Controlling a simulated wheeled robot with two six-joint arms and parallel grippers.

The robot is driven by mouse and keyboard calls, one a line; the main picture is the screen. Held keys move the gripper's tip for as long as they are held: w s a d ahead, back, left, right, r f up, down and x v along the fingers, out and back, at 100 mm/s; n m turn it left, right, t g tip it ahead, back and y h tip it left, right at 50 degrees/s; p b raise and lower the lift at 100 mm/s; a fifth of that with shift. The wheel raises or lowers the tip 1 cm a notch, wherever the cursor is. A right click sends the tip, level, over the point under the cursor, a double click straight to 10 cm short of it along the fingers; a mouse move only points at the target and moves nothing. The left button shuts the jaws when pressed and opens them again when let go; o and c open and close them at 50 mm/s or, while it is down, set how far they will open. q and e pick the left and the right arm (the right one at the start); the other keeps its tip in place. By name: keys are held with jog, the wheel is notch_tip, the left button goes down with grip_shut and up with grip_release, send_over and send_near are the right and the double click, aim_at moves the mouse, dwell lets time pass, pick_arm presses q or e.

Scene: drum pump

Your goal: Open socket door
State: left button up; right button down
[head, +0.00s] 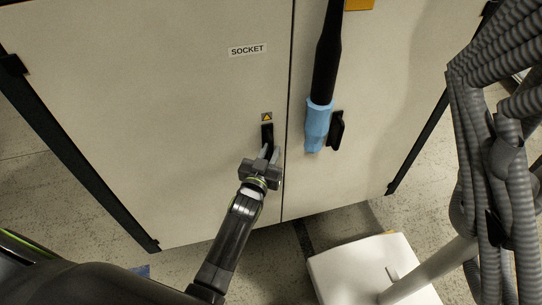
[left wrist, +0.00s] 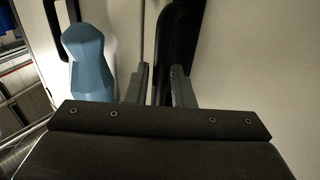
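The socket door (head: 150,110) is the left cream cabinet door, marked with a SOCKET label (head: 247,50). It is closed, level with the door on its right. Its black handle (head: 267,132) sits near the seam, below a yellow warning sticker (head: 267,117). My left gripper (head: 268,152) is at the lower part of this handle. In the left wrist view the handle (left wrist: 176,40) runs down between the two grey fingers, which stand apart, with a narrow gap at the left finger. Whether either finger touches it is unclear. My right gripper is not in view.
The right cabinet door (head: 390,90) has its own black handle (head: 336,128). A black tube with a blue grip (head: 317,125) hangs in front of it, close to the seam. Grey ribbed hoses (head: 490,150) fill the right side. A white box (head: 365,265) stands on the floor.

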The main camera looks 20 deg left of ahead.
pick_arm(q)
jog(key=shift+w, duration=0.5)
jog(key=shift+c, duration=0.2)
grip_shut()
